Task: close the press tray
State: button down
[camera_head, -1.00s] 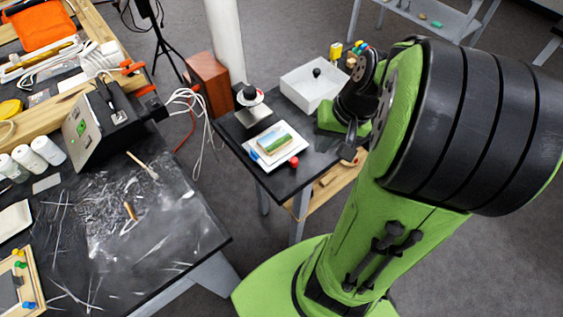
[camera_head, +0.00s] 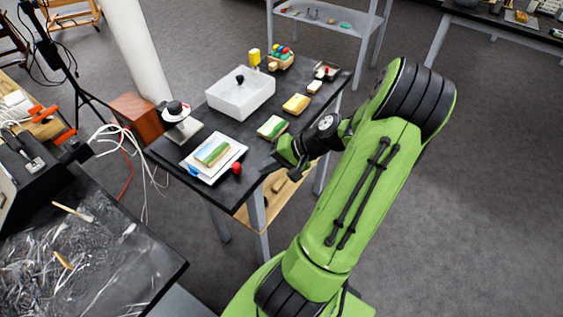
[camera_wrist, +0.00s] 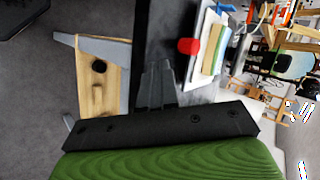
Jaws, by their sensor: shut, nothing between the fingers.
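A flat white tray (camera_head: 212,177) lies near the front left edge of the small black table, with a green and cream slab (camera_head: 213,152) on it. A red knob (camera_head: 237,168) sits at its right-hand corner; whether it is fixed to the tray is unclear. A stand with a black round top (camera_head: 175,109), possibly the press, is just behind. In the wrist view, my gripper (camera_wrist: 157,70) is shut and empty over the dark tabletop. The red knob (camera_wrist: 188,46) shows right of the fingertips, apart from them, with the tray's edge beyond. In the head view my fingertips are hard to make out.
Behind are a white open box (camera_head: 240,98), small painted blocks (camera_head: 272,127) and a yellow block (camera_head: 296,103). A wooden lower shelf (camera_head: 282,197) is under the table. White cables (camera_head: 150,165) hang left. Floor at right is clear.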

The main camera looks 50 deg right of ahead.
aim_at(218, 148)
jog(key=w, duration=0.1)
jog(key=w+a, duration=0.2)
jog(key=shift+w+f+b, duration=0.25)
jog(key=shift+w+b, duration=0.05)
jog(key=shift+w, duration=0.1)
jog(key=shift+w+a, duration=0.1)
jog(key=w+p, duration=0.2)
jog(key=w, duration=0.8)
jog(key=shift+w+a+r+p, duration=0.1)
jog(key=shift+w+r+p, duration=0.1)
jog(key=shift+p, duration=0.1)
jog(key=shift+w, duration=0.25)
